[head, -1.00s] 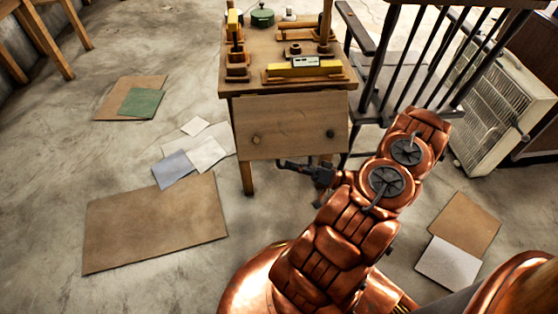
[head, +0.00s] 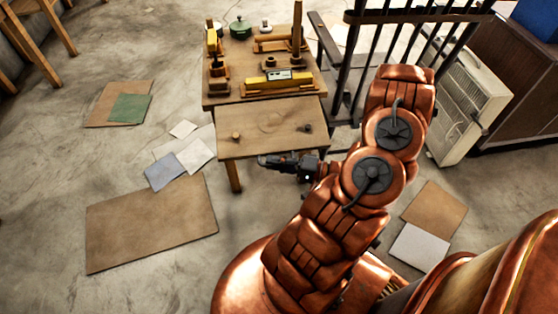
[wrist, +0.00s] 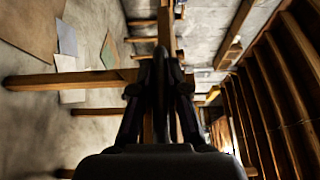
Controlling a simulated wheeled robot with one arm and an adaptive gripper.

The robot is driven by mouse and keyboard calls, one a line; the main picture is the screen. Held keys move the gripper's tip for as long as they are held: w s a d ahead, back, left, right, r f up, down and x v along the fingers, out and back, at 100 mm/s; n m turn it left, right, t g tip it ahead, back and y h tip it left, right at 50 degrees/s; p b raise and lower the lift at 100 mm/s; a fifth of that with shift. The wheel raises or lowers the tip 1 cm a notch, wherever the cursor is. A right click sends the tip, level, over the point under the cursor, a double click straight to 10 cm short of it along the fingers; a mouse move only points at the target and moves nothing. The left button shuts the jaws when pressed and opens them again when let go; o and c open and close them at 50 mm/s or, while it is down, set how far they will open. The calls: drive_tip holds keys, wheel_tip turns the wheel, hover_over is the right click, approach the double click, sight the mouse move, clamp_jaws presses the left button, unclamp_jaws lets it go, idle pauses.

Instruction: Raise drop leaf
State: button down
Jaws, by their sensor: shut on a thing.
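My gripper (head: 266,161) is at the leaf's near lower edge, left of my forearm. In the wrist view, my dark fingers (wrist: 160,62) are close together around a narrow strip of wood, seen edge-on, which I take as the leaf's edge. The exact contact is partly hidden.
Clamps, a yellow level (head: 268,80) and a green pot (head: 240,27) are on the tabletop. A dark slatted chair (head: 350,60) stands close on the right, beside a white heater (head: 468,100). Cardboard (head: 150,225) and papers lie on the floor.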

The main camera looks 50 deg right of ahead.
drive_tip(key=shift+r, duration=0.35)
drive_tip(key=c, duration=1.2)
unclamp_jaws()
drive_tip(key=shift+v, duration=6)
